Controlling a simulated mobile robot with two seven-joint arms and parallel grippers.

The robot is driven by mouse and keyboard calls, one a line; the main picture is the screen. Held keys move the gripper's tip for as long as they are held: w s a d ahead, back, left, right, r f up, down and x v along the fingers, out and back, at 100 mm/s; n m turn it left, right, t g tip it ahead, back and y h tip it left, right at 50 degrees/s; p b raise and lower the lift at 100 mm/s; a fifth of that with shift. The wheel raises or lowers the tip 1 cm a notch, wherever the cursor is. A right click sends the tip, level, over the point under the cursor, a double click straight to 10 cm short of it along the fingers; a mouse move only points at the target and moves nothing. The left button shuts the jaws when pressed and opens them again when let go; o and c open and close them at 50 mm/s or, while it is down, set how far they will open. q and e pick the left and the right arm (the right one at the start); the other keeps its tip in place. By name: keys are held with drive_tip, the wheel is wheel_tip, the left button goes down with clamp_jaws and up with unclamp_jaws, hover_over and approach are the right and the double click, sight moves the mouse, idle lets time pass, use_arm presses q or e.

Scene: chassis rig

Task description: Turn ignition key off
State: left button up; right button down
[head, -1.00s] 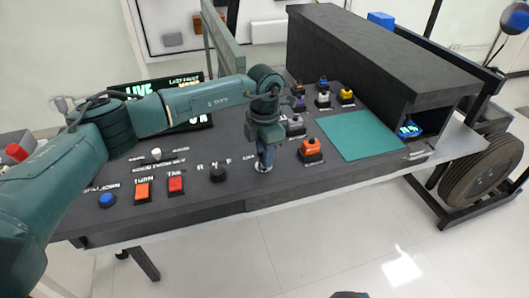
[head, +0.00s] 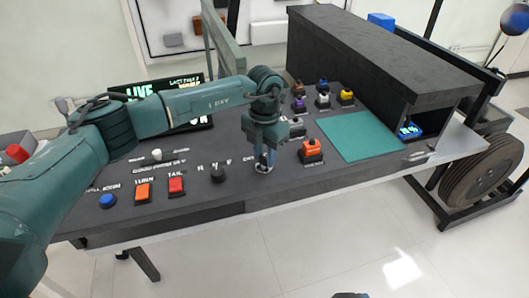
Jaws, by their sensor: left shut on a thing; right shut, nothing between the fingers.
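My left gripper (head: 264,168) reaches down onto the dark sloped control panel (head: 235,190), between the black rotary knob and an orange-topped switch. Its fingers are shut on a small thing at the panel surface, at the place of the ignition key. The fingers hide most of it, so its turn angle cannot be read. My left arm crosses the panel from the left. My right gripper does not show clearly; only a small dark shape sits at the bottom edge.
The black knob (head: 218,173), red button (head: 177,186), orange button (head: 143,192) and blue button (head: 107,200) sit left of the gripper. The orange-topped switch (head: 311,151) stands close at its right. A teal mat (head: 357,136) lies bare beside a dark shelf box (head: 385,55).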

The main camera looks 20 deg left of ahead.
sight(265, 156)
use_arm(q)
drive_tip(key=o, duration=1)
wheel_tip(265, 156, up, 13)
drive_tip(key=shift+r+b, duration=0.15)
drive_tip(key=shift+b, duration=0.2)
